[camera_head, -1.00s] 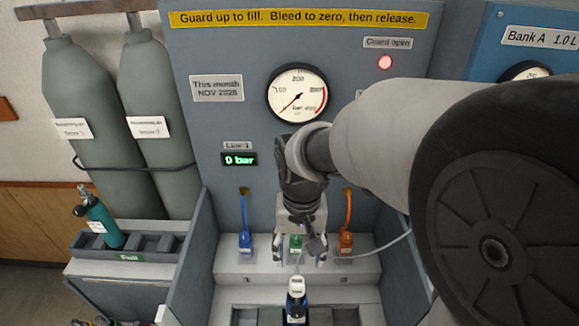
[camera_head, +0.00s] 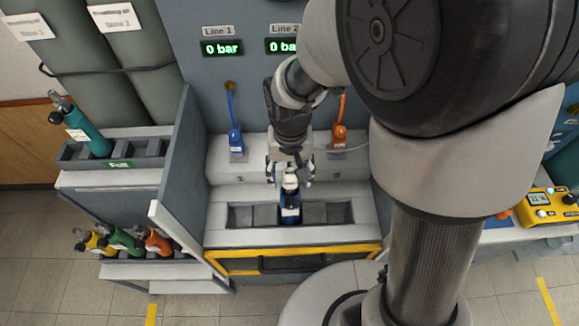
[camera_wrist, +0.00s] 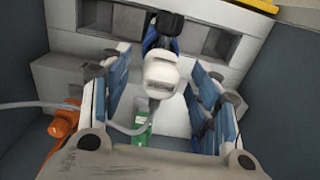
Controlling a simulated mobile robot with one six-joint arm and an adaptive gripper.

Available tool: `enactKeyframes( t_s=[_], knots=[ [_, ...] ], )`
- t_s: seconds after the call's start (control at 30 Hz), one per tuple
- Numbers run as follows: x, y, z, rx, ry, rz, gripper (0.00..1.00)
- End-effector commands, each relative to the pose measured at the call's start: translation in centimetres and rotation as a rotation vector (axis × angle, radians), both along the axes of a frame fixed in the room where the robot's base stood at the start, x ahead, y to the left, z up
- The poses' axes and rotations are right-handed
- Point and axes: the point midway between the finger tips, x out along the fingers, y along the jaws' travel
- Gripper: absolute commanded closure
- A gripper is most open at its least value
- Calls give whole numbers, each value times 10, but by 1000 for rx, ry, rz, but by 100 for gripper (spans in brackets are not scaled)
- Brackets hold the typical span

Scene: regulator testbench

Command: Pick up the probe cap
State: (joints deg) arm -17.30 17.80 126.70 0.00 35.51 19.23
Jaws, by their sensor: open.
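I cannot tell for sure which piece is the probe cap. A pale grey-white piece (camera_wrist: 160,78) sits on top of a dark blue bottle (camera_head: 291,207) that stands upright in a rack slot; the piece also shows in the head view (camera_head: 290,182). My gripper (camera_wrist: 158,90) is open, with its blue-padded fingers on either side of the pale piece in the wrist view; contact cannot be told. In the head view my gripper (camera_head: 290,168) is just behind the bottle's top. A green fitting (camera_wrist: 141,135) lies below, beyond the pale piece. A small orange-red piece (camera_head: 503,214) lies beside the yellow meter (camera_head: 550,205).
Blue (camera_head: 236,142) and orange (camera_head: 338,138) hose fittings stand on the bench's back step. Grey side walls (camera_head: 180,150) enclose the bay. The slot row (camera_head: 240,215) has empty places beside the bottle.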

Motion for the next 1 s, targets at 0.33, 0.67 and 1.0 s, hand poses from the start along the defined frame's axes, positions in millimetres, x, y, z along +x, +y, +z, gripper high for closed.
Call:
enactKeyframes(
  t_s=[0.33,0.67,1.0],
  knots=[
    [0,0,1,0,0,0,55],
    [0,0,1,0,0,0,77],
    [0,0,1,0,-1,0,96]
  ],
)
